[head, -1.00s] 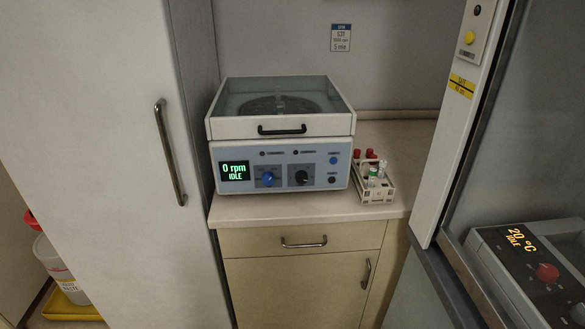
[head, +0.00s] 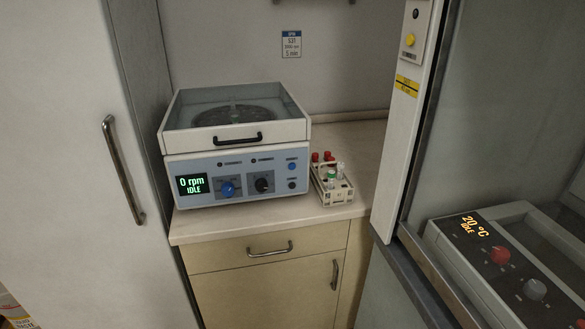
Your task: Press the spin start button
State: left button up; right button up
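The centrifuge (head: 236,160) stands on the counter with its clear-topped lid down; the rotor shows dimly through the lid. Its display (head: 192,185) reads "0 rpm IDLE". The front panel has a blue knob (head: 227,189), a black knob (head: 262,185), a small blue button (head: 292,167) and a small dark button (head: 292,184) at the right. The button labels are too small to read. Neither of my grippers is in view.
A tube rack (head: 332,190) with red-capped and other tubes stands right of the centrifuge. A tall cabinet (head: 60,150) borders the left. A glass-fronted enclosure at the right holds a device (head: 440,232) reading "20 °C IDLE". A sign (head: 291,44) hangs on the back wall.

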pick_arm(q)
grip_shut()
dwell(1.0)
